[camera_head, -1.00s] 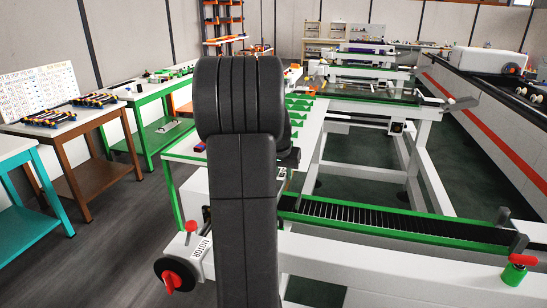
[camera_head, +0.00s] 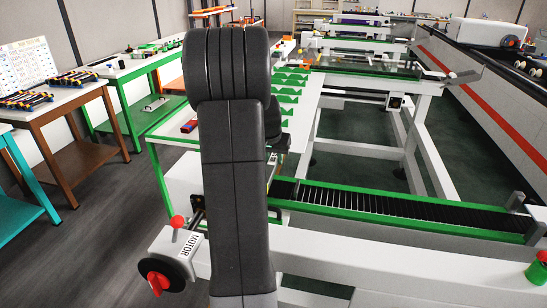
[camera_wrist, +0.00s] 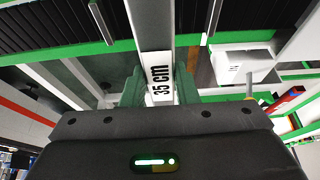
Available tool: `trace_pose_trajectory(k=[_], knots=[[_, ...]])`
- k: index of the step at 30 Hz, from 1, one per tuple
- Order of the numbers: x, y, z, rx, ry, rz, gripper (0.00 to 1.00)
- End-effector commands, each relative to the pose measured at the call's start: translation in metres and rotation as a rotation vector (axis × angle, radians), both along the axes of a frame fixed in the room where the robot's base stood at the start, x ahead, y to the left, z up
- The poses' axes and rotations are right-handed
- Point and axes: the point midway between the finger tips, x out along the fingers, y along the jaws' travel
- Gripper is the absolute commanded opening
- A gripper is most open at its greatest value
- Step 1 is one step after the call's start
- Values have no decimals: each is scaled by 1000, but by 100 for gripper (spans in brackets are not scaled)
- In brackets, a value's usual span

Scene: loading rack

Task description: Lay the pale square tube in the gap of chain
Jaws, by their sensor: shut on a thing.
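My gripper (camera_wrist: 160,78) shows in the wrist view with its green fingers closed on both sides of the pale square tube (camera_wrist: 151,25). The tube carries a "35 cm" label and runs from the fingers to the top edge of the wrist view. The black slatted chain (camera_head: 400,207) runs between green rails on the white frame in the head view. It also shows on both sides of the tube in the wrist view (camera_wrist: 62,22). The chain's gap is not clearly visible. My arm hides the gripper and the tube in the head view.
A motor with a black and red wheel (camera_head: 166,273) and a red knob (camera_head: 178,222) stand at the frame's left end. A green and red knob (camera_head: 539,268) is at the right edge. A white table with green pieces (camera_head: 292,90) stands behind. Worktables line the left.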

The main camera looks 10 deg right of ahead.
Motion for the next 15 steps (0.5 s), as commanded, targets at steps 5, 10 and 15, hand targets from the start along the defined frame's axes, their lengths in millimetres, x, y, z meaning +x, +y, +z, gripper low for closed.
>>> trace_pose_trajectory(k=[5, 10, 15], knots=[[-1, 1, -1, 0, -1, 0, 1], [-2, 1, -9, 0, 0, 0, 1], [-2, 1, -22, 0, 0, 0, 1]])
